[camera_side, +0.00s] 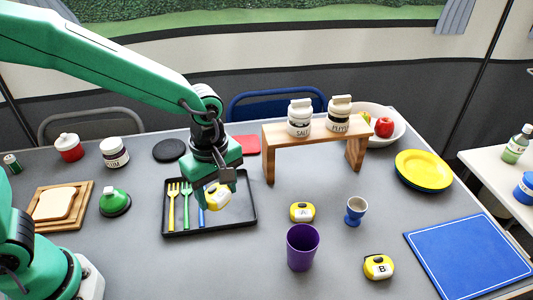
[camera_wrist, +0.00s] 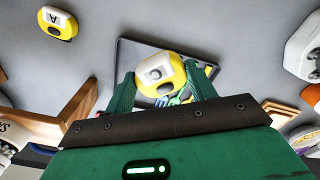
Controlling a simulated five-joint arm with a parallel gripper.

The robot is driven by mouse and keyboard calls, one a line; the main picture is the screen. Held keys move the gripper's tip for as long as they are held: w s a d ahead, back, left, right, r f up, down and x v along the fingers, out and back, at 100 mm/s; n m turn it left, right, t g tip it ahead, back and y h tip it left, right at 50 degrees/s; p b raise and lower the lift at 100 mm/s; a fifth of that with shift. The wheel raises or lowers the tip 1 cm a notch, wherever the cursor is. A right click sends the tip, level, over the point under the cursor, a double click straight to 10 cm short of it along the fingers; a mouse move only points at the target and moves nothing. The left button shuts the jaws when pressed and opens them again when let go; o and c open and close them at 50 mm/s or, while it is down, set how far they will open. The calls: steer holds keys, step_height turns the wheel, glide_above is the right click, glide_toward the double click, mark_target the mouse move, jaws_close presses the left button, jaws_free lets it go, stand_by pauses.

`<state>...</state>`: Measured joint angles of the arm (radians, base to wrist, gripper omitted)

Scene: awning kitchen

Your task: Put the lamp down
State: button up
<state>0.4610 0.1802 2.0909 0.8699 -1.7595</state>
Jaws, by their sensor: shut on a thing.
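My gripper (camera_side: 214,186) is shut on a small yellow-and-white lamp (camera_side: 218,199). The lamp is held above the black tray (camera_side: 240,220), over its middle, beside the forks. In the wrist view the lamp (camera_wrist: 160,84) sits between the two green fingers of my gripper (camera_wrist: 160,70), with the tray (camera_wrist: 126,54) behind it. A similar lamp marked A (camera_side: 302,212) stands on the table right of the tray and also shows in the wrist view (camera_wrist: 58,24). Another marked B (camera_side: 378,266) stands nearer the front. Whether the held lamp touches the tray is hard to tell.
The tray holds yellow, green and blue cutlery (camera_side: 185,196). A purple cup (camera_side: 302,248) and an egg cup (camera_side: 355,211) stand to the right. A wooden shelf (camera_side: 315,132) carries two jars. A green-topped item (camera_side: 115,201) stands left of the tray.

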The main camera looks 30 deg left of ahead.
steer(key=w+a+n, duration=0.4)
steer(key=w+a, duration=0.1)
steer(key=a, duration=0.6)
steer(key=w+a+r+n, duration=0.1)
steer(key=w+a+n, duration=0.4)
steer(key=a, duration=0.6)
steer(key=shift+w+r, duration=0.2)
steer(key=shift+w, duration=0.45)
steer(key=shift+a, duration=0.15)
glide_above(169, 148)
step_height(169, 148, down, 7)
steer(key=shift+w, duration=0.1)
steer(key=shift+f, duration=0.1)
steer(key=shift+f, duration=1.95)
